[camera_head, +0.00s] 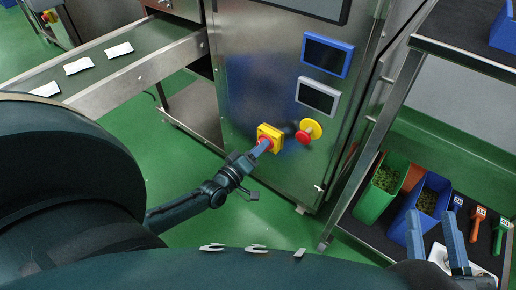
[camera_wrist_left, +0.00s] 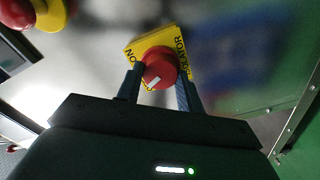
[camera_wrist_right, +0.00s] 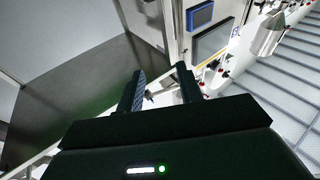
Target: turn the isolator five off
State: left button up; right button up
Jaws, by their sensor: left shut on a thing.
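The isolator is a red rotary knob (camera_wrist_left: 160,72) on a yellow plate (camera_wrist_left: 148,42) fixed to the steel machine cabinet. The plate carries the letters "ON" and part of "ISOLATOR", and the knob has a white mark. In the head view the yellow isolator plate (camera_head: 265,130) is on the cabinet's lower front. My left gripper (camera_head: 262,147) is shut on the knob, with one finger on each side in the left wrist view (camera_wrist_left: 160,84). My right gripper (camera_head: 436,232) is open and empty at the lower right, and its fingers also show apart in the right wrist view (camera_wrist_right: 160,82).
A red emergency button on a yellow base (camera_head: 314,128) sits just right of the isolator. Two screens (camera_head: 327,54) are above it. A rack at right holds a green bin (camera_head: 368,205), a blue bin and several scoops. A conveyor (camera_head: 120,70) with white packets is at left.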

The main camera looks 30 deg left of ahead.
pick_arm(q)
jog(key=shift+f+n, duration=0.1)
jog(key=shift+n, duration=1.9)
pick_arm(e)
jog(key=shift+d+r+y, duration=0.1)
jog(key=shift+r+y, duration=0.2)
jog(key=shift+r, duration=0.1)
jog(key=shift+w, duration=0.1)
pick_arm(q)
jog(key=o, duration=1)
pick_arm(e)
jog(key=shift+f, duration=0.1)
pick_arm(q)
jog(key=s+a+p, duration=0.1)
jog(key=s+p, duration=0.2)
jog(key=s, duration=1)
pick_arm(e)
jog(key=shift+d+f+n+h, duration=0.3)
jog(key=shift+d+f+h, duration=0.05)
jog(key=shift+h, duration=0.35)
